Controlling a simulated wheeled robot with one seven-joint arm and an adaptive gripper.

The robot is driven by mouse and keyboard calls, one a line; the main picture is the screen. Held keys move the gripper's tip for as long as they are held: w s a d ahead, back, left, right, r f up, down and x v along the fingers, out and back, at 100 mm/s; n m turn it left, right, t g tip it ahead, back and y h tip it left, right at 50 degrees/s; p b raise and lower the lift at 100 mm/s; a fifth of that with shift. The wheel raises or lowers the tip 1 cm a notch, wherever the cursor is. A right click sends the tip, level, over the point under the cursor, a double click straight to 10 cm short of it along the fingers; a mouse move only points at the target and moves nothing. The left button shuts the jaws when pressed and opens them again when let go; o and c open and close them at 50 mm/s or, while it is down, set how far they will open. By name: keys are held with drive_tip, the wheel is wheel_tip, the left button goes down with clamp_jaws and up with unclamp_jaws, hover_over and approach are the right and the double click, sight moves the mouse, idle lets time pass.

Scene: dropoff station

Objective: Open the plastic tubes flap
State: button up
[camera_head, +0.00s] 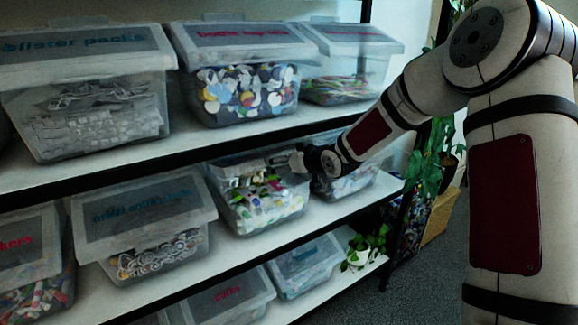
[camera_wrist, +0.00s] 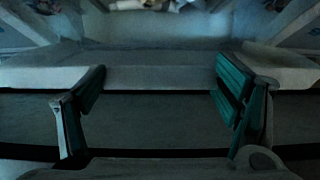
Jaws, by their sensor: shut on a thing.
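My gripper (camera_head: 293,160) is at the top of a clear bin (camera_head: 262,211) on the middle shelf. The bin holds mixed white, green and yellow pieces. Its pale flap (camera_head: 238,166) is at the top, partly hidden by my gripper, and its label cannot be read. In the wrist view, the two teal-padded fingers of my gripper (camera_wrist: 160,92) stand wide apart, with the flap's grey, dark-panelled surface (camera_wrist: 155,118) spanning between them. My gripper is shut on the flap. Some bin contents show at the top of the wrist view.
Another bin (camera_head: 343,183) stands close on the right, partly behind my arm. A lidded bin (camera_head: 145,230) stands on the left. The upper shelf (camera_head: 200,143) runs above with several lidded bins. A small potted plant (camera_head: 364,246) is on the lower shelf.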

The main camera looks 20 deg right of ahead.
drive_tip(key=shift+w+a+r+p, duration=0.1)
drive_tip(key=shift+w+r+p, duration=0.15)
drive_tip(key=shift+r, duration=0.4)
drive_tip(key=shift+w+a+r+p, duration=0.15)
drive_tip(key=shift+r+p, duration=0.1)
drive_tip(key=shift+r, duration=0.35)
drive_tip(key=shift+d, duration=0.1)
drive_tip(key=o, duration=1.6)
drive_tip(key=shift+f, duration=0.1)
drive_tip(key=shift+s, duration=0.1)
drive_tip(key=shift+s+d, duration=0.15)
drive_tip(key=shift+s, duration=0.05)
drive_tip(key=v, duration=1.1)
drive_tip(key=shift+s, duration=0.15)
